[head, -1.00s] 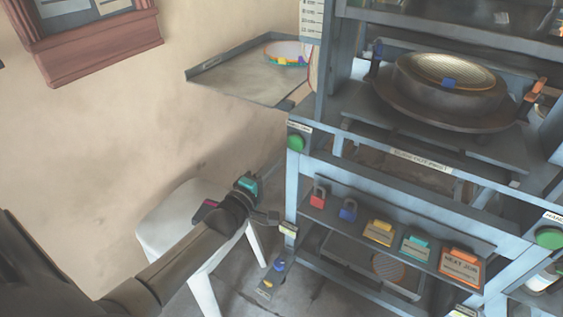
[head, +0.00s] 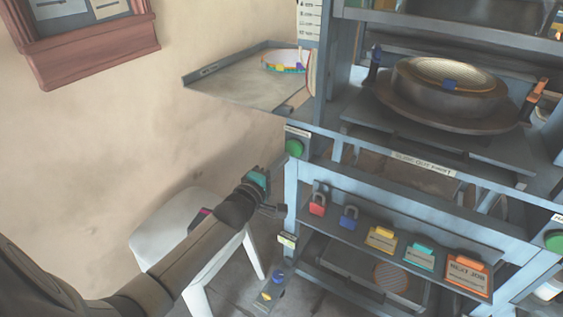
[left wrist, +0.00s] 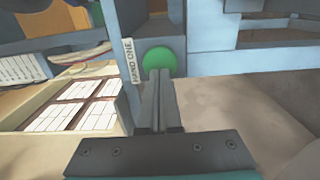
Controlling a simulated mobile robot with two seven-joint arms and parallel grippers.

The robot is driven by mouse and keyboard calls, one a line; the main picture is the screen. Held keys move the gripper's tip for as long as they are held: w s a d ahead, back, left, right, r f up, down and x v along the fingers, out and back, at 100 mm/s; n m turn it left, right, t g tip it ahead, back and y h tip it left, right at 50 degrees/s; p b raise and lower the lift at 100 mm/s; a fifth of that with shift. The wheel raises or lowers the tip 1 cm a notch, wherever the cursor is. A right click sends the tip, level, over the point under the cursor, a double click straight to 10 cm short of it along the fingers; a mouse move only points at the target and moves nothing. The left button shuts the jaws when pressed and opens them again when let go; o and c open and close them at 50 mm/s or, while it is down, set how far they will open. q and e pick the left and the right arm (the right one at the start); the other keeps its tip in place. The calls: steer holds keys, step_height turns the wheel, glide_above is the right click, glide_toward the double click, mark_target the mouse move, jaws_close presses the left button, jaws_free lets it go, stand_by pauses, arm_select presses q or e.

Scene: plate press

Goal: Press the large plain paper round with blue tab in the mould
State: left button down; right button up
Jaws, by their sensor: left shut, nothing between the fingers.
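A large round (head: 458,72) with a blue tab (head: 450,85) lies in the dark round mould (head: 430,96) in the press. A green button (head: 294,149) is on the press's left post; in the left wrist view the green button (left wrist: 159,61) is beside a "HAND ONE" label. A second green button (head: 554,240) is at the right edge. My left gripper (head: 278,209) is shut and empty, below the left button in the head view. In the left wrist view its fingertips (left wrist: 158,76) overlap the button's lower edge; I cannot tell whether they touch. My right gripper is out of view.
A grey tray (head: 225,88) at the left holds rounds with coloured tabs (head: 285,67). Padlocks and coloured tags, including "NEXT JOB" (head: 468,275), are on the press's lower front rail. A white stool (head: 165,230) stands beneath my left arm.

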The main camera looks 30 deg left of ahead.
mark_target(293, 150)
arm_select(q)
steer(key=shift+w+b, duration=0.8)
steer(key=shift+w, duration=0.7)
steer(key=shift+s+p, duration=0.2)
steer(key=shift+p, duration=0.25)
